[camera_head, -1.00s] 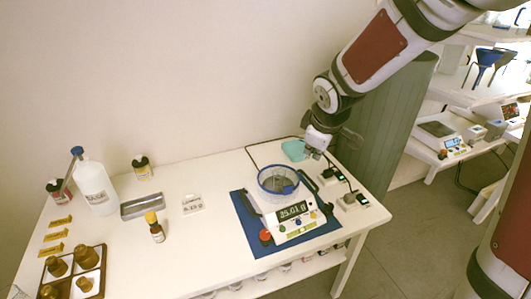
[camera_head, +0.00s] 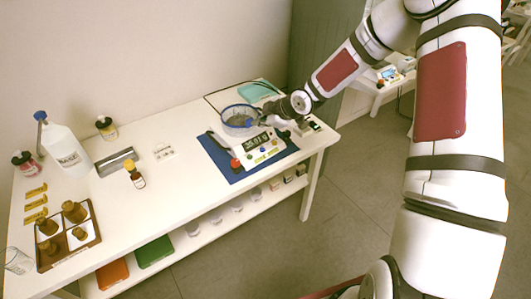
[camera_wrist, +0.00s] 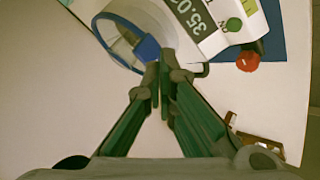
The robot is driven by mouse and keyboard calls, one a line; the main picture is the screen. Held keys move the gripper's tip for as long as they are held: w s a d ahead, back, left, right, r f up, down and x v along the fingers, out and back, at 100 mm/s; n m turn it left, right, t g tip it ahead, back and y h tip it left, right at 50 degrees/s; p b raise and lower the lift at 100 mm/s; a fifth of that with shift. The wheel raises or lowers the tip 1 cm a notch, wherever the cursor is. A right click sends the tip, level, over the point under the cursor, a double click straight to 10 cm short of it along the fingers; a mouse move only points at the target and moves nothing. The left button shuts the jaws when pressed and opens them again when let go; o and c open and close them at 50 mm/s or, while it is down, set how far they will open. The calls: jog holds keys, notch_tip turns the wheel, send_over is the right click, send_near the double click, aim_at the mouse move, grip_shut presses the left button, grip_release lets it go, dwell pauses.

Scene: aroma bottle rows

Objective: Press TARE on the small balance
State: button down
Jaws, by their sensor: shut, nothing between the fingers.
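The small white balance (camera_head: 262,151) sits on a blue mat at the table's right end. A clear bowl with a blue rim (camera_head: 238,118) stands on it. In the wrist view its display (camera_wrist: 190,14) reads 35.0 with further digits cut off. A green button (camera_wrist: 234,25) and a red knob (camera_wrist: 248,61) lie to the right. I cannot read any TARE label. My gripper (camera_head: 270,113) is beside the bowl, behind the display. In the wrist view its fingers (camera_wrist: 163,76) are together and empty, their tips close to a blue piece (camera_wrist: 147,47) at the bowl; contact is unclear.
A teal tray (camera_head: 256,92) lies behind the bowl. Small devices (camera_head: 312,126) stand right of the balance. Bottles, a metal tray (camera_head: 115,162) and a brown divided box (camera_head: 68,240) stand left. The table's middle front is clear.

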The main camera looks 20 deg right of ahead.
dwell(0.3)
jog(key=shift+f+b, duration=2.95)
jog(key=shift+f, duration=1.45)
jog(key=shift+f, duration=0.1)
jog(key=shift+f, duration=0.35)
jog(key=shift+f+b, duration=0.35)
jog(key=shift+b, duration=0.1)
jog(key=shift+r+p, duration=0.55)
jog(key=shift+r, duration=0.25)
jog(key=shift+r, duration=0.15)
jog(key=shift+r+p, duration=1.7)
jog(key=shift+r, duration=0.65)
